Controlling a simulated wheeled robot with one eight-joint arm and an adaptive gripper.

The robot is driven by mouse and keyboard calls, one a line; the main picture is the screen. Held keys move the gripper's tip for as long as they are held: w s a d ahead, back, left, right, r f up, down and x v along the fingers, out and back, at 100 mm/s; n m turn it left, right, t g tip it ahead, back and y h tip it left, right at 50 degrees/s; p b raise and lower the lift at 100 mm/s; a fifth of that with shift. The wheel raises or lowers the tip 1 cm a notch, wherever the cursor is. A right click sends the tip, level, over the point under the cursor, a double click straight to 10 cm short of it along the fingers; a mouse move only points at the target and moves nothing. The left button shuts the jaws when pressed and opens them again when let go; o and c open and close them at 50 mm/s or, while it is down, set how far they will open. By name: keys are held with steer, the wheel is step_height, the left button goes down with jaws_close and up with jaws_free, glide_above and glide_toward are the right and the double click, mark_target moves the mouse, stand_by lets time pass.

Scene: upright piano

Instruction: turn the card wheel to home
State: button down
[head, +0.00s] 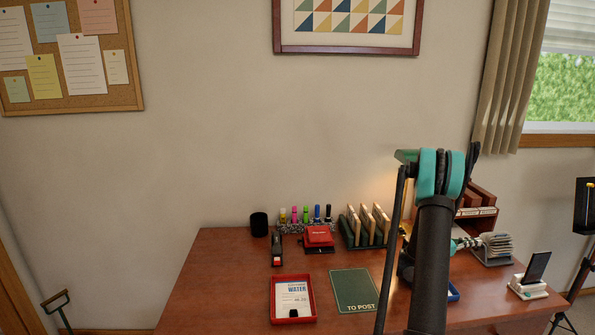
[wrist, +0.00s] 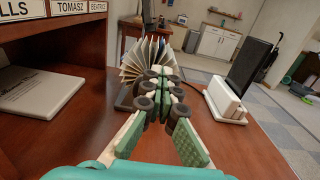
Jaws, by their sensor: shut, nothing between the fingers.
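The card wheel (head: 497,243) is a rotary file with a fan of white cards on a dark base, at the right of the desk. In the wrist view the card wheel (wrist: 147,56) is straight ahead, its cards fanned with brown and bluish edges. My gripper (head: 467,242) is at the wheel's left side in the head view. In the wrist view my gripper (wrist: 160,78) is shut and empty, its tips in front of the lower cards. I cannot tell whether the tips touch the cards. The wheel's lower part and any home mark are hidden behind the fingers.
A phone on a white stand (head: 529,286) is right of the wheel, close by in the wrist view (wrist: 240,85). The green mat (head: 354,283) and red tray (head: 310,315) lie further left.

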steer(key=shift+w, duration=0.75)
steer(key=shift+w+a+f, duration=0.1)
steer(key=shift+w, duration=0.3)
stand_by(0.4)
steer(key=shift+w+r, duration=0.2)
steer(key=shift+r, duration=0.15)
steer(key=a, duration=0.6)
steer(key=shift+s, duration=0.25)
